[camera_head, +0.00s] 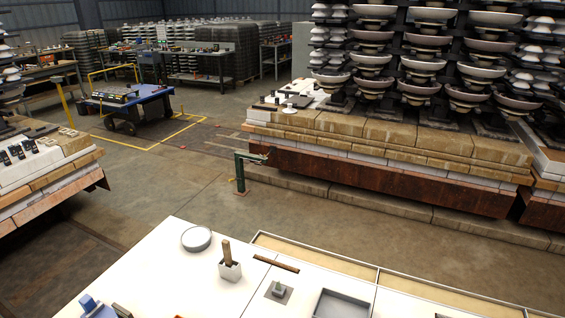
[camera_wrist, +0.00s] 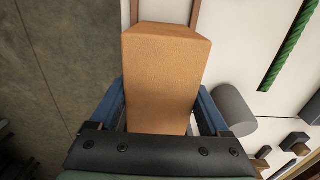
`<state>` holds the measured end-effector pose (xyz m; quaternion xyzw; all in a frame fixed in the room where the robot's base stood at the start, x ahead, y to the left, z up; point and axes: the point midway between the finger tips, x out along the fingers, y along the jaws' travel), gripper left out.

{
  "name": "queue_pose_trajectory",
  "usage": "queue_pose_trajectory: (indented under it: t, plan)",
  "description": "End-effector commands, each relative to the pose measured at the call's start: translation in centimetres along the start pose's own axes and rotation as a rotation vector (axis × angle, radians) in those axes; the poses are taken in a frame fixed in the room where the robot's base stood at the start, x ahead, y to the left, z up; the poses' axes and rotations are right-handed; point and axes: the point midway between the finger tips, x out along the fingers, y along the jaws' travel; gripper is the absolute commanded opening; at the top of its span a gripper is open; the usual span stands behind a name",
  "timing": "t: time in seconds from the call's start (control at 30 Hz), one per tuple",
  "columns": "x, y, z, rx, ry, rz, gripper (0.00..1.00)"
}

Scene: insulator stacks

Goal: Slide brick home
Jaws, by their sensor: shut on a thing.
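A tan-orange brick (camera_wrist: 160,80) fills the middle of the wrist view, its long face towards the camera. My gripper (camera_wrist: 160,112) has blue fingers on either side of the brick and is shut on it. Beyond the brick's far end, two thin brown strips (camera_wrist: 195,12) run upward on the pale surface; the brick hides what lies between and below them. I cannot tell whether the brick touches the surface. In the head view I cannot make out the brick or my gripper for certain.
In the wrist view, a green rod (camera_wrist: 287,45), a grey cylinder (camera_wrist: 235,108) and dark blocks (camera_wrist: 296,140) lie right. In the head view, the white table (camera_head: 150,268) holds a round dish (camera_head: 196,239), a wooden-handled tool in a holder (camera_head: 229,270) and a grey tray (camera_head: 342,305).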

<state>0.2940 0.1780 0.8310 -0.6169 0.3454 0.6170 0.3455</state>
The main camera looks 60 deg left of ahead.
Motion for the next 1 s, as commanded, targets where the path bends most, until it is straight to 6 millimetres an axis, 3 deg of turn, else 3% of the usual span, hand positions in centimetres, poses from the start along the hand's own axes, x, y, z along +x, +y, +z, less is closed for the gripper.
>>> queue_pose_trajectory:
  t: [1.0]
  plan:
    - [-0.1, 0.0, -1.5, 0.002, 0.001, 0.000, 0.00]
